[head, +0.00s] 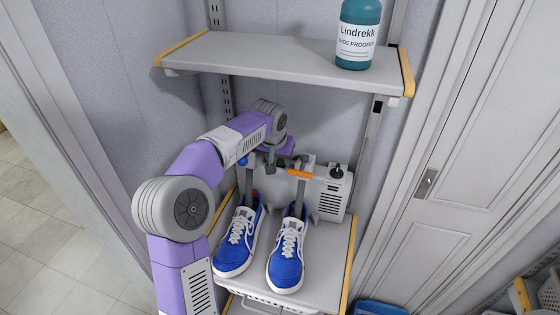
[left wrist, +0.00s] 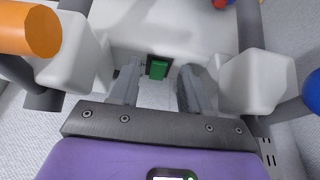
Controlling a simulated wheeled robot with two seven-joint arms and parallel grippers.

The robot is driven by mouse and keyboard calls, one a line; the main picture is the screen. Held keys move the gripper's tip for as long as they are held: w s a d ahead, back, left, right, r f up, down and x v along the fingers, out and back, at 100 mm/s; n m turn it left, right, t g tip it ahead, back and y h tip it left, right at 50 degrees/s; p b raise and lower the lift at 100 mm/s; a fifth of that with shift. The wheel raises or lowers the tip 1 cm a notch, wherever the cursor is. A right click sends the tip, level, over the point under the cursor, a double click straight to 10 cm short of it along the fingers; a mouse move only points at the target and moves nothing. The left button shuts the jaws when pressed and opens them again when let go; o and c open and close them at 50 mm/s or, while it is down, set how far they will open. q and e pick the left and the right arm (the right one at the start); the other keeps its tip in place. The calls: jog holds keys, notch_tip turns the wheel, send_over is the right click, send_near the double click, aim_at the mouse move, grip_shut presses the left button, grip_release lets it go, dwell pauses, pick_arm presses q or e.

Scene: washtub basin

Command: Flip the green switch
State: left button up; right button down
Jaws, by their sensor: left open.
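The green switch (left wrist: 158,69) sits in a dark frame on the white body of the shoe dryer (head: 331,194). In the left wrist view it lies between my left gripper's two fingers (left wrist: 160,78), near their tips, with gaps on both sides. Which way the switch is tipped I cannot tell. In the head view my left gripper (head: 279,163) is over the back of the dryer, and its wrist hides part of it. The gripper is open and holds nothing. My right gripper is not in view.
Two blue shoes (head: 287,255) stand before the dryer on the lower shelf (head: 325,268). An orange cylinder (left wrist: 30,29) and a blue knob (left wrist: 312,92) flank the fingers. A black knob (head: 338,171) is at right. The upper shelf (head: 270,53) holds a teal bottle (head: 357,35).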

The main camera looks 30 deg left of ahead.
pick_arm(q)
jog(key=shift+w+f, duration=0.2)
jog(key=shift+f, duration=0.2)
grip_shut()
jog(key=g+p, duration=0.1)
jog(key=p, duration=0.6)
jog(key=w+r+g+p, duration=0.1)
jog(key=g+p, duration=0.1)
jog(key=p, duration=0.5)
jog(key=shift+a+r+h, duration=0.1)
jog(key=shift+a+h, duration=0.05)
jog(key=shift+h, duration=0.25)
jog(key=shift+w+p, duration=0.1)
jog(key=shift+p, duration=0.5)
grip_release()
jog(key=shift+f, duration=0.25)
